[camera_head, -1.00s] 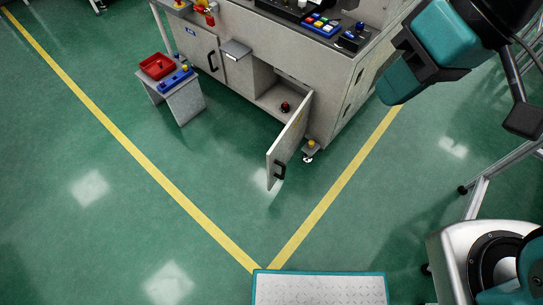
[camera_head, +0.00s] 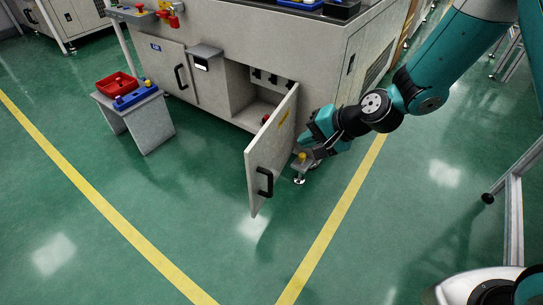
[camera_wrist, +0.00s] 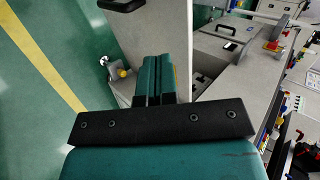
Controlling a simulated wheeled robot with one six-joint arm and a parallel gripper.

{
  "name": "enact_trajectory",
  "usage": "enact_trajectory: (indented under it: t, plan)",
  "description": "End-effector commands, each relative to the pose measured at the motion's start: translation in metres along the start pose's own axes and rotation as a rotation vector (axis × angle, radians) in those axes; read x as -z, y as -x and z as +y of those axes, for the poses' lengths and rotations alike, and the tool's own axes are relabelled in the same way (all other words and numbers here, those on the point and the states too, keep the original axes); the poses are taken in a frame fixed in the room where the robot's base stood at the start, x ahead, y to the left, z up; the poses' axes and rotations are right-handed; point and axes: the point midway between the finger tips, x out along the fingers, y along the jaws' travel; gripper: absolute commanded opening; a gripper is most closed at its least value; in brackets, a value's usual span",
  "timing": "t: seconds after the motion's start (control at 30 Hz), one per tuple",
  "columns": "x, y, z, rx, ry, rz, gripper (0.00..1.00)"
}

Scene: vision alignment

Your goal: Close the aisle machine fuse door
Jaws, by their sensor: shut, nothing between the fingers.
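The grey fuse door (camera_head: 272,150) stands wide open, swung out from the right side of the compartment (camera_head: 262,95) in the machine's front. Its black handle (camera_head: 265,182) is on the outer face near the free edge. My gripper (camera_head: 304,143) is shut and empty at the right of the door, beside its outer face. In the wrist view the shut fingers (camera_wrist: 164,66) overlap the lower part of the door panel (camera_wrist: 160,28), with the handle (camera_wrist: 121,4) at the top edge. I cannot tell whether they touch the door.
The machine (camera_head: 320,60) stands behind the door. A foot with a yellow knob (camera_head: 302,158) is just below my gripper. The green floor in front is free.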

Motion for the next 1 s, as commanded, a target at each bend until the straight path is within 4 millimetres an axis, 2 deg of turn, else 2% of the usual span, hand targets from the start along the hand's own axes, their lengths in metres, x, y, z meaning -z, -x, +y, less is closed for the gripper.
enact_trajectory:
  t: [0.17,0.57,0.7,1.0]
  plan:
    - [0.0,-0.022,0.002,0.002,-0.001,-0.001,0.0]
    - [-0.001,-0.106,0.003,0.001,0.002,-0.001,0.0]
    - [0.0,-0.119,-0.015,0.003,0.003,0.0,0.0]
    - [0.0,-0.129,-0.027,0.001,-0.001,0.001,0.0]
